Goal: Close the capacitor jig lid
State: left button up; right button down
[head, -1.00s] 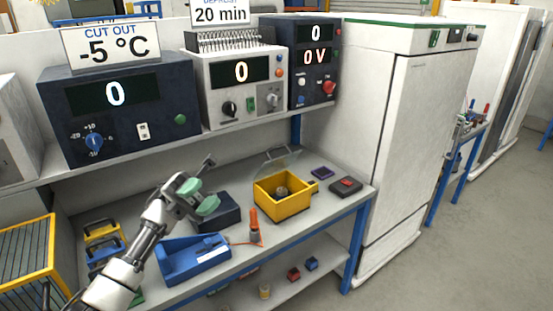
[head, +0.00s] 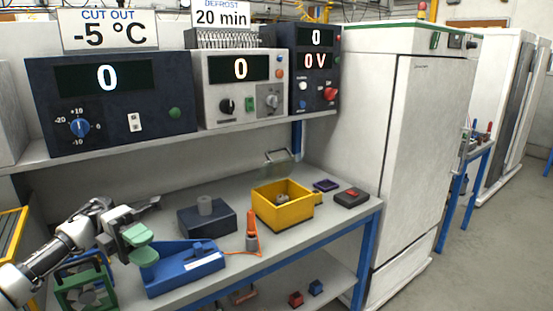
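The capacitor jig appears to be the yellow box (head: 284,211) on the bench, with a small grey round part (head: 282,197) inside. Its clear lid (head: 277,161) stands raised at the back edge, with a grey handle at its top, so the box is open. My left gripper (head: 141,246), with green finger pads, is over the left part of the bench, by the blue fixture (head: 185,270) and well left of the yellow box. Its pads look apart, with nothing seen between them. My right gripper is not in view.
A dark blue block with a grey cylinder (head: 206,215) and an orange-handled tool (head: 251,229) stand between my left gripper and the yellow box. A dark box with a red top (head: 351,198) sits to the right. A shelf with instruments (head: 107,99) overhangs the back.

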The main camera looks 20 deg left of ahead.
aim_at(268, 157)
jog(key=i, duration=2)
